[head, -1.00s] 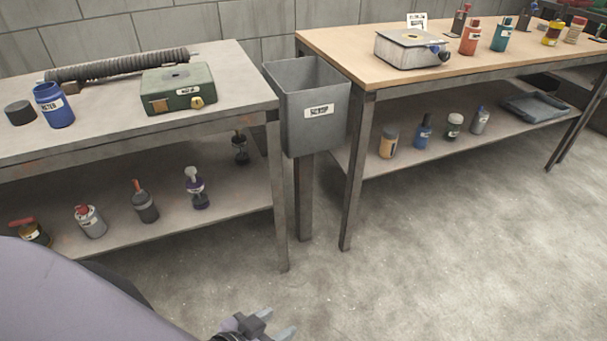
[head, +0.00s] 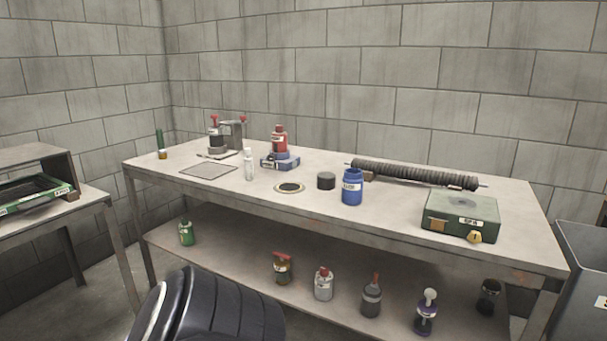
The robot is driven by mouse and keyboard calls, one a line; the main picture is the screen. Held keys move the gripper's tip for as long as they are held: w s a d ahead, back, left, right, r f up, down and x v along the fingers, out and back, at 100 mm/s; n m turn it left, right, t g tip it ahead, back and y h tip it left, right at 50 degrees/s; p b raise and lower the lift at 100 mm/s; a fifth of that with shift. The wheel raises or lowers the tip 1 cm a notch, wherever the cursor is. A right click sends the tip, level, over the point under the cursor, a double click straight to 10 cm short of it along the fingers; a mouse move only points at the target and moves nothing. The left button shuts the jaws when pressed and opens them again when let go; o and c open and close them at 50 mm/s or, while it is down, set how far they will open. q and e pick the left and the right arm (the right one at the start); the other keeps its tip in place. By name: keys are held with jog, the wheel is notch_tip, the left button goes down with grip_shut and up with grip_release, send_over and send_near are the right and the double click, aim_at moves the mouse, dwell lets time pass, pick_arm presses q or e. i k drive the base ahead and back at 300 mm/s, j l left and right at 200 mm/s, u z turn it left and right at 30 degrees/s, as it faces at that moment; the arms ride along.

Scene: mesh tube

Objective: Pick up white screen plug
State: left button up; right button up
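A small white upright piece (head: 248,165) stands on the grey workbench (head: 400,211), left of its middle. It is the whitest loose piece on the bench top, but it is too small to tell for sure that it is the white screen plug. A flat grey mesh sheet (head: 209,171) lies to its left. A pale ring with a dark centre (head: 290,187) lies flat to its right. Neither of my grippers shows in the head view. A dark rounded part at the bottom hides some of the lower shelf.
A black cap (head: 326,181), blue jar (head: 352,187), ribbed tube (head: 415,175) and green box (head: 460,215) stand on the right half. A red bottle (head: 279,142) and a clamp device (head: 229,134) are behind. A grey bin (head: 585,270) stands at right, another table (head: 80,210) at left.

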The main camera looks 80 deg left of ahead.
aim_at(248, 162)
jog(key=u, duration=2.75)
